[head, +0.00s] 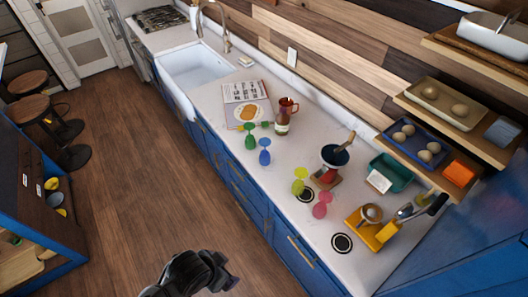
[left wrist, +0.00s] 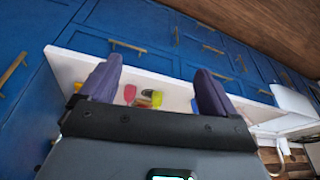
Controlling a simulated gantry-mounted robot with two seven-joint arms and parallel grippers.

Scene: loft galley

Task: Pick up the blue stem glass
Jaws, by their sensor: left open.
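The blue stem glass (head: 264,157) is on the white counter (head: 225,141) in the head view, close to the green stem glass (head: 250,142). Its bowl shows lower in the picture than its stem. My left gripper (head: 232,283) is at the bottom of the head view, over the floor side of the cabinets and well apart from the glass. In the left wrist view my left gripper (left wrist: 157,67) has its two purple fingers spread, with nothing held between them. My right gripper is not in view.
A yellow-green glass (head: 299,186) and a pink glass (head: 321,209) stand farther right. The counter's front edge lies nearby.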

